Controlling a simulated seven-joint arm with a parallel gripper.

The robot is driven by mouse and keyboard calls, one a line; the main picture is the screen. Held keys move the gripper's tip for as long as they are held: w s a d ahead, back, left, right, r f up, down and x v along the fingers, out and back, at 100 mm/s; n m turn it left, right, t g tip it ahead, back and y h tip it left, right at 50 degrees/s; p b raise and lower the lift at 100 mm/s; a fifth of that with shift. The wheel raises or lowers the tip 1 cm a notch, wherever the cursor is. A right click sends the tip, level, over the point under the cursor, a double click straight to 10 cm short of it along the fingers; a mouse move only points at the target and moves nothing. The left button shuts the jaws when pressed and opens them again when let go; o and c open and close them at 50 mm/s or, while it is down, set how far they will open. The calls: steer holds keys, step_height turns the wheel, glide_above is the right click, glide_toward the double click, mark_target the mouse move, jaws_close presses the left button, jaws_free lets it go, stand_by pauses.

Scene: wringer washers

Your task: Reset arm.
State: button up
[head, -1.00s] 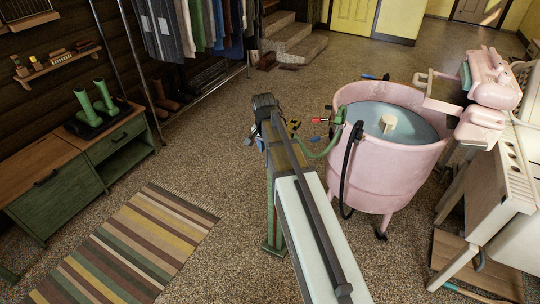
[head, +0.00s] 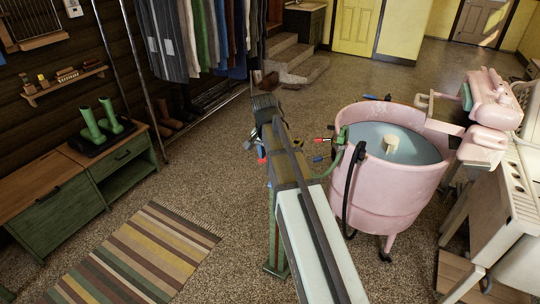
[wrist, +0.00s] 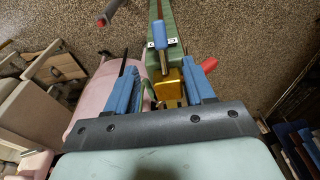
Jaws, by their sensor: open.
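My gripper (wrist: 160,78) is open in the wrist view, its two blue fingers standing apart. A brass-coloured part (wrist: 170,88) shows between and beyond the fingers; I cannot tell whether they touch it. A blue handle (wrist: 160,34) stands just past it on a green beam (wrist: 155,12), and a red handle (wrist: 208,65) is beside the right finger. In the head view my arm reaches away from the camera, left of the pink washer tub (head: 390,195). The gripper's fingers are hard to make out there.
The tub holds water and has a pink wringer (head: 490,105) above its right side. A black hose (head: 350,190) hangs down its left side. A green cabinet (head: 125,150) with green boots (head: 92,125) and a striped rug (head: 135,255) are at left. Bare floor lies between.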

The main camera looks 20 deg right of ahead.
steer(key=s+a+f+n+g, duration=0.15)
steer(key=s+f, duration=0.35)
steer(key=f, duration=0.6)
steer(key=s+f+n+g, duration=0.1)
steer(key=s+f+n, duration=0.1)
steer(key=s+f, duration=0.6)
steer(key=s+a+f+n+g, duration=0.1)
steer(key=s+f, duration=0.2)
steer(key=f, duration=1)
steer(key=s+f+n+g, duration=0.1)
steer(key=s+f, duration=0.5)
steer(key=s, duration=0.4)
steer(key=s+a+f+n+g, duration=0.1)
steer(key=s+f+n+g, duration=0.1)
steer(key=s+f, duration=0.4)
steer(key=s+a+f+n+g+y, duration=0.1)
steer(key=s+f, duration=0.5)
steer(key=s, duration=0.8)
steer(key=shift+s+a, duration=0.25)
